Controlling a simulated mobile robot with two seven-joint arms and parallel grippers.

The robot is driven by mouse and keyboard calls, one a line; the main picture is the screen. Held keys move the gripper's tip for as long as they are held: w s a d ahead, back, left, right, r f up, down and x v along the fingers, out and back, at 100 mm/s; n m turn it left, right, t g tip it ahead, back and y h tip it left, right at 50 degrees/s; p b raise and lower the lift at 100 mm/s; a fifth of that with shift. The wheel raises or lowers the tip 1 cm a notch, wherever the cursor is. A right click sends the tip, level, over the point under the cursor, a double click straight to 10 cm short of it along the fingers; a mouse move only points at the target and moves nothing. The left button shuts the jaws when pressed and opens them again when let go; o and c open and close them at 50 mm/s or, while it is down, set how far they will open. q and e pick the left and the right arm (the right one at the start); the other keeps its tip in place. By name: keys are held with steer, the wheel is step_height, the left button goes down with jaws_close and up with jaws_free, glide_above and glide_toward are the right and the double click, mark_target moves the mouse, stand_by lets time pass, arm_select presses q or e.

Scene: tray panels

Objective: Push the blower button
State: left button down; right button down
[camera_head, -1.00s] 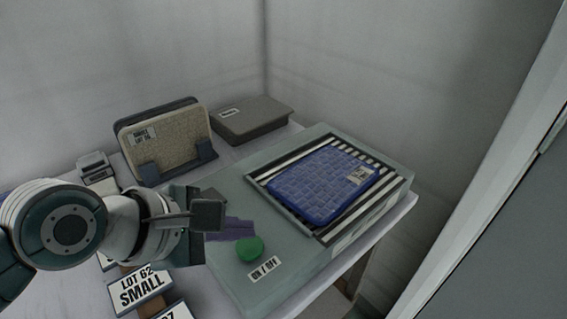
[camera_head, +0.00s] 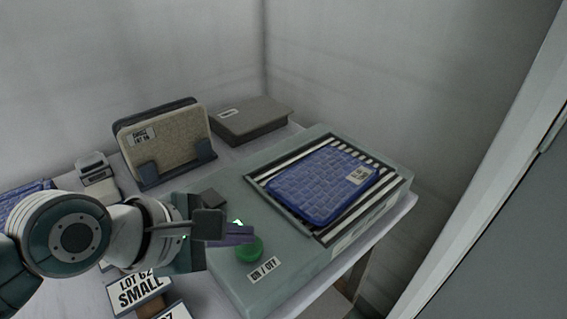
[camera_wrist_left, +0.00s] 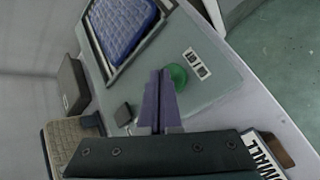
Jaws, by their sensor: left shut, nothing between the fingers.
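The round green blower button (camera_head: 249,251) is on the grey-green blower unit (camera_head: 235,292), beside a white ON / OFF label (camera_head: 265,269). It also shows in the left wrist view (camera_wrist_left: 178,77). My left gripper (camera_head: 250,237) is shut and empty. Its purple fingertips overlap the button's upper edge in the head view; in the left wrist view (camera_wrist_left: 160,76) they lie just left of it. Whether they touch it I cannot tell. A small bright green-white spot (camera_head: 238,222) shows just behind the fingers. My right gripper is not in view.
A blue quilted panel (camera_head: 322,184) lies on the unit's striped grille. A beige panel (camera_head: 170,142) stands in a dark rack, near a grey-brown box (camera_head: 252,118). A LOT 62 SMALL sign (camera_head: 139,289) stands in front. Walls close in behind and right.

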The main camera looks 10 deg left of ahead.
mark_target(240, 250)
arm_select(q)
steer(key=shift+f, duration=0.4)
stand_by(0.3)
steer(key=shift+r+p, duration=1)
steer(key=shift+p, duration=0.05)
step_height(240, 250, up, 6)
steer(key=p, duration=0.7)
stand_by(0.9)
